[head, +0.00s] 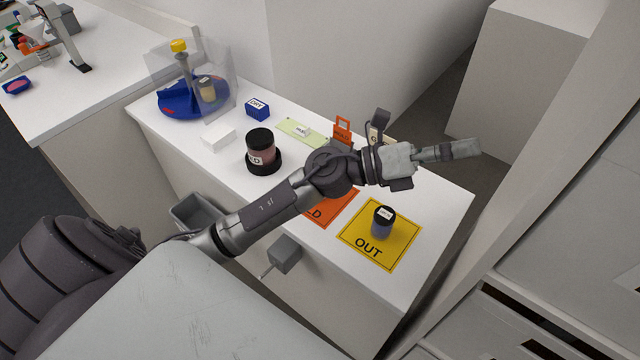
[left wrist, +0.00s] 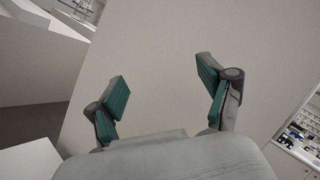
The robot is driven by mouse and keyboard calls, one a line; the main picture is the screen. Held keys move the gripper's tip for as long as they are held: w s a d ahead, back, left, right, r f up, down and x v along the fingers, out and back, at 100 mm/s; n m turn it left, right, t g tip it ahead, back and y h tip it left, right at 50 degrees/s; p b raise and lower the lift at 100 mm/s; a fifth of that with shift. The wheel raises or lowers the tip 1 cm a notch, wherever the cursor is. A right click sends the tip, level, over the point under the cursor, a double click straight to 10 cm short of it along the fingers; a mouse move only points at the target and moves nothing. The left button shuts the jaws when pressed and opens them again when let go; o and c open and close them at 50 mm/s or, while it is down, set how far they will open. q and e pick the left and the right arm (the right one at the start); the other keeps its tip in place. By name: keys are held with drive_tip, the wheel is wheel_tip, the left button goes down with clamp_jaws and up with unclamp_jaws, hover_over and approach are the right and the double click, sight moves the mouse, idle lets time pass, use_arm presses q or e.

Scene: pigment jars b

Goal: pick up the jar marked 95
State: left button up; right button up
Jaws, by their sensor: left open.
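A small jar (head: 382,223) with a dark lid and blue-grey contents stands upright on the yellow OUT mat (head: 352,255); its lid label is too small to read. A bigger jar (head: 261,148) with pinkish contents and a black lid stands on a black base, its label partly legible. A tan jar (head: 207,88) sits on the blue turntable (head: 180,106) at the back. I cannot tell which jar is marked 95. My left gripper (head: 452,150) is open and empty above the counter's right end, beyond the OUT mat. Its spread fingers (left wrist: 162,88) show in the left wrist view, with nothing between them.
A clear shield (head: 222,62) stands by the turntable. A blue block (head: 257,107), a white block (head: 218,136) and a green strip (head: 290,128) lie on the white counter. My left arm partly covers an orange mat (head: 335,208). A pale wall fills the left wrist view.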

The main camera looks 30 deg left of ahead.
use_arm(q)
wheel_tip(320, 180, down, 9)
drive_tip(key=a+m+g+y, duration=0.3)
drive_tip(key=m+g+y, duration=0.3)
drive_tip(key=m+g, duration=0.45)
drive_tip(key=a+f+m+g+y, duration=0.1)
drive_tip(key=a+f+m+y, duration=0.15)
drive_tip(key=a+y, duration=1.5)
drive_tip(key=a+f+h, duration=0.1)
drive_tip(key=a+f, duration=0.1)
drive_tip(key=a+f+h+p, duration=0.1)
drive_tip(key=f+h, duration=0.1)
drive_tip(key=f, duration=0.1)
drive_tip(key=a+f+h, duration=0.2)
drive_tip(key=shift+w+a+f+h, duration=0.15)
drive_tip(key=shift+w+a+h, duration=0.1)
drive_tip(key=shift+w+a, duration=0.1)
drive_tip(key=f+p, duration=0.3)
drive_tip(key=f, duration=0.2)
drive_tip(key=shift+a+f, duration=0.2)
drive_tip(key=shift+f, duration=0.2)
drive_tip(key=shift+w, duration=0.1)
drive_tip(key=c, duration=1.3)
